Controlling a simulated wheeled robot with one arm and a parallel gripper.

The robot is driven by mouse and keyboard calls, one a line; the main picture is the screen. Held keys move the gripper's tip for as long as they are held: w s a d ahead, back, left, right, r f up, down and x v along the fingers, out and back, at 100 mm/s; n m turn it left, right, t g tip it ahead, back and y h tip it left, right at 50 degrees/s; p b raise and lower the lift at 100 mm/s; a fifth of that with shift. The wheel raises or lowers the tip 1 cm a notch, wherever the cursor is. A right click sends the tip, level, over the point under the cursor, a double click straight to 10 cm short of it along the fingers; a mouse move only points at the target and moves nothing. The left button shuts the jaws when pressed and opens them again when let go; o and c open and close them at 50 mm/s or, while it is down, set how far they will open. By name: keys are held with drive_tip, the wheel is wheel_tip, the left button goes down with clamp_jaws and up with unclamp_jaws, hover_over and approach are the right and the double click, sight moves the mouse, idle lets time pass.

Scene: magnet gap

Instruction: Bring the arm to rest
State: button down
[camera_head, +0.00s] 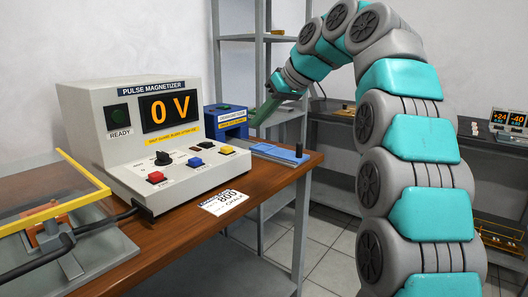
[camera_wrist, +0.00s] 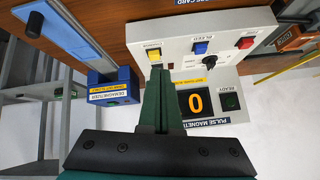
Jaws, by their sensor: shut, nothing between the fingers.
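My teal and grey arm (camera_head: 400,140) rises at the right and bends over in an arch toward the bench. My gripper (camera_head: 258,119) has green fingers, shut and empty, pointing down and left beside the blue demagnetizer box (camera_head: 226,121). In the wrist view the fingers (camera_wrist: 157,72) are together, seen in front of the pulse magnetizer (camera_wrist: 228,70). I cannot tell whether the fingertips touch anything; they look apart from the box.
The pulse magnetizer (camera_head: 150,130) reads 0 V and stands on the wooden bench (camera_head: 255,180). A blue slide with a black knob (camera_head: 298,150) lies at the bench's right edge. A yellow-framed fixture (camera_head: 60,215) with black cables is at left. Metal shelves (camera_head: 243,38) stand behind.

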drive_tip(key=s+d+f+m+g+h, duration=0.2)
drive_tip(key=s+d+f, duration=0.3)
drive_tip(key=s+f, duration=0.7)
drive_tip(key=s+d+f+m+g+h, duration=0.2)
drive_tip(key=s+d+f, duration=0.3)
drive_tip(key=s+f, duration=0.7)
drive_tip(key=s+d+f+m+g+h, duration=0.2)
drive_tip(key=s+d+f, duration=0.3)
drive_tip(key=s+f, duration=0.7)
drive_tip(key=s+m+h, duration=0.1)
drive_tip(key=s, duration=0.7)
drive_tip(key=shift+d+m+g, duration=0.35)
drive_tip(key=shift+m+g, duration=0.05)
